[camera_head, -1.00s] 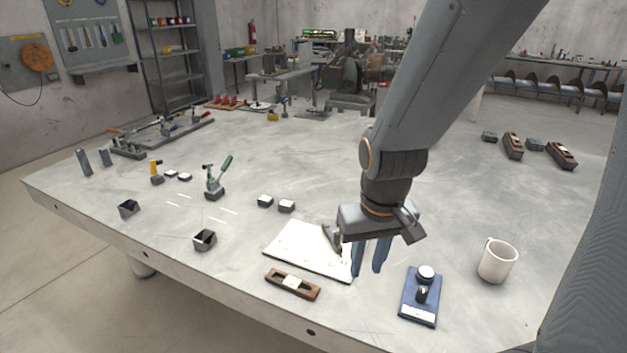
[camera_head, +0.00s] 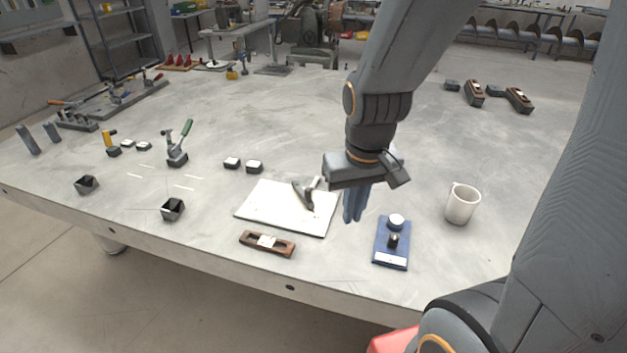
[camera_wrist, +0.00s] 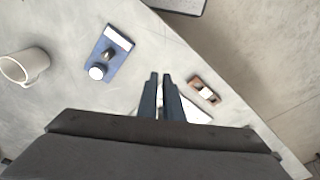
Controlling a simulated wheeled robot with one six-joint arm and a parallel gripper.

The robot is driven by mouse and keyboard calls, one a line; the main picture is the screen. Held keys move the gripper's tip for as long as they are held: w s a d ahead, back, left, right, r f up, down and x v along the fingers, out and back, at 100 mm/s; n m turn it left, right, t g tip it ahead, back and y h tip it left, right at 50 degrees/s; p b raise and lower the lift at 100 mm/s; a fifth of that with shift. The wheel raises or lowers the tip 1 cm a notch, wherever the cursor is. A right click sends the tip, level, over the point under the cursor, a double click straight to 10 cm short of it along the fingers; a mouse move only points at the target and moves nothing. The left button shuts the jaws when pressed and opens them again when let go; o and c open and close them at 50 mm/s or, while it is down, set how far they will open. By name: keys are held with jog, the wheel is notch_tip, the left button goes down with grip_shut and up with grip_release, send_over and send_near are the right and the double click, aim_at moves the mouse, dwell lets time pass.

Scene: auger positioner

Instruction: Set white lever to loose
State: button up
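No lever plainly white stands out. A lever with a green handle (camera_head: 187,130) rises on a dark base (camera_head: 177,159) at the left middle of the table. A shorter yellow-handled piece (camera_head: 109,137) stands left of it. My gripper (camera_head: 352,218) hangs fingers-down over the table, right of a white board (camera_head: 272,207) and apart from all these levers. In the wrist view its fingers (camera_wrist: 160,76) are close together with a narrow empty gap.
A dark curved tool (camera_head: 303,196) lies on the board. A wooden block (camera_head: 267,243) lies in front, a blue box with knobs (camera_head: 392,243) right of my gripper, and a white mug (camera_head: 462,203) further right. Small dark cups (camera_head: 173,209) stand front left. The table's middle back is clear.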

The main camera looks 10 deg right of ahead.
jog(key=w+n, duration=0.2)
jog(key=w, duration=0.3)
jog(key=w+f+n+y+b, duration=0.1)
jog(key=w, duration=0.5)
jog(key=w+a+n, duration=0.1)
jog(key=w+n, duration=0.1)
jog(key=w, duration=0.3)
jog(key=shift+w+f+n+y, duration=0.2)
jog(key=shift+f+n+y, duration=0.1)
jog(key=shift+f, duration=0.1)
grip_shut()
jog(key=n+y+b, duration=0.2)
jog(key=n, duration=0.4)
send_over(314, 184)
jog(key=w+a, duration=0.2)
notch_tip(314, 184, down, 3)
jog(key=shift+s+d+t, duration=0.2)
jog(key=shift+s+t, duration=0.1)
jog(key=p+x, duration=0.3)
jog(key=x, duration=0.6)
jog(key=shift+f, duration=0.2)
jog(key=shift+s+d+f+p, duration=0.25)
jog(key=shift+s+d+p, duration=0.1)
jog(key=shift+d+p, duration=0.2)
jog(key=shift+s+d+f+p, duration=0.3)
jog(key=shift+d+p, duration=0.2)
jog(key=shift+d, duration=0.1)
jog(key=shift+s+d+f, duration=0.2)
jog(key=shift+s+d, duration=0.05)
jog(key=shift+d, duration=0.2)
